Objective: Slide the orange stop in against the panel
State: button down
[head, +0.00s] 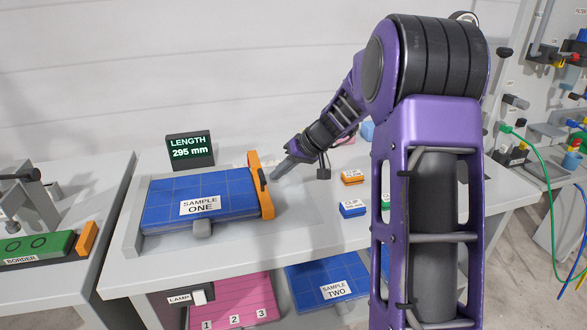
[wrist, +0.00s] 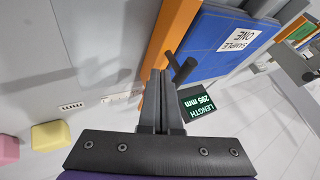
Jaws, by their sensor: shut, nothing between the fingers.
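The orange stop (head: 267,200) stands upright along the right edge of the blue panel labelled SAMPLE ONE (head: 168,207). In the wrist view the stop (wrist: 172,35) runs right beside the panel (wrist: 215,40); I cannot tell whether they touch fully. A black handle (wrist: 182,68) sticks out from the stop. My gripper (head: 275,176) is at the stop's outer right side, and in the wrist view its shut fingers (wrist: 156,75) are close beside the handle with nothing between them. Whether the fingertips touch the stop is unclear.
A display (head: 190,149) behind the panel reads LENGTH 295 mm. Small orange (head: 352,177) and blue (head: 352,209) clip blocks lie on the table to the right. A pink panel (head: 235,302) and the SAMPLE TWO panel (head: 320,272) are below. Bare tabletop lies right of the stop.

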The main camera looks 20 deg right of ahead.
jog(key=shift+a, duration=0.5)
